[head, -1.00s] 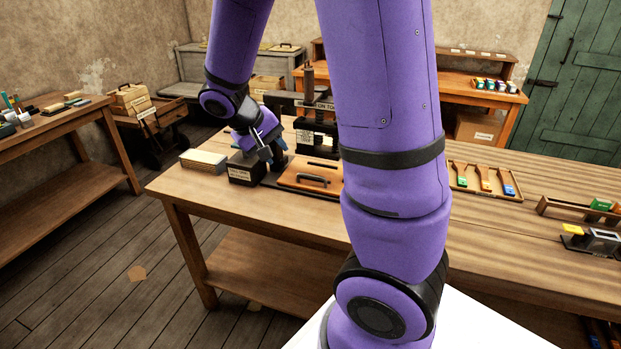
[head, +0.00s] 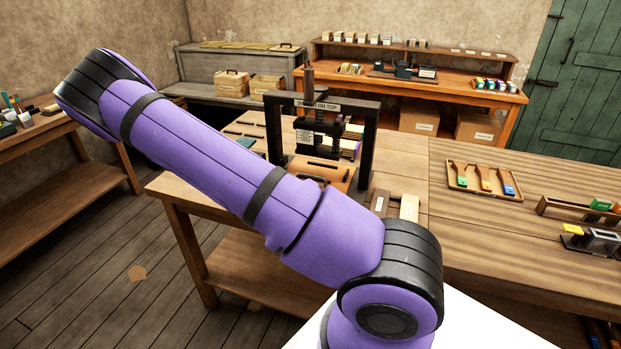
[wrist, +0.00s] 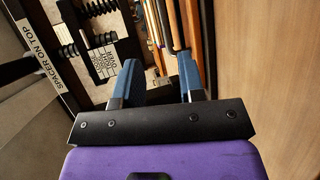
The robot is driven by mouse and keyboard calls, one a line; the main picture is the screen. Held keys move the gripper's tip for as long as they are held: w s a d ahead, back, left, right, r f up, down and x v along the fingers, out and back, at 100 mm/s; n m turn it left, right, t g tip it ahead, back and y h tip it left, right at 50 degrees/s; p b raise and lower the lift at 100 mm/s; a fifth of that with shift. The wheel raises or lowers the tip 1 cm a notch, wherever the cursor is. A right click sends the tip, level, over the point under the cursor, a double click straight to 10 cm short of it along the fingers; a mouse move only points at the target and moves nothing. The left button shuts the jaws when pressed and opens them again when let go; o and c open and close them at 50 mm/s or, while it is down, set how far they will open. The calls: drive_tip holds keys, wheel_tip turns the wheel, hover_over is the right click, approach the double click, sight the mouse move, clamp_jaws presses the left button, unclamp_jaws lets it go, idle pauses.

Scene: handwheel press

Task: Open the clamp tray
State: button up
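The press (head: 362,130), a black frame labelled "SPACER ON TOP" with a dark screw, stands on the wooden bench. What looks like the clamp tray (head: 338,178), an orange-brown board with a dark handle, lies at its foot, its front partly hidden by my arm. In the wrist view the press label (wrist: 40,58) and dark screw parts (wrist: 100,8) show at upper left. My gripper (wrist: 160,82) is open there, its two blue fingers apart with nothing visibly held. I cannot tell its distance from the tray. My gripper is hidden in the head view.
Two small labelled blocks (head: 409,207) lie right of the press. A shallow rack (head: 463,186) with coloured-ended pieces lies further right. The bench between is mostly clear. My purple arm crosses the bench's left front.

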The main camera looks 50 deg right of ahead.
drive_tip(key=shift+w+d+f+n+t+h, duration=0.2)
drive_tip(key=shift+d+f, duration=0.1)
drive_tip(key=shift+f, duration=0.1)
drive_tip(key=shift+w+d+f+n+t+h, duration=0.1)
drive_tip(key=shift+d+f+n+t, duration=0.15)
drive_tip(key=shift+f, duration=0.1)
drive_tip(key=d, duration=0.3)
drive_tip(key=d+f, duration=0.1)
drive_tip(key=d, duration=0.3)
drive_tip(key=d+f, duration=0.1)
drive_tip(key=d, duration=0.2)
drive_tip(key=shift+d, duration=0.2)
drive_tip(key=shift+c, duration=0.5)
clamp_jaws()
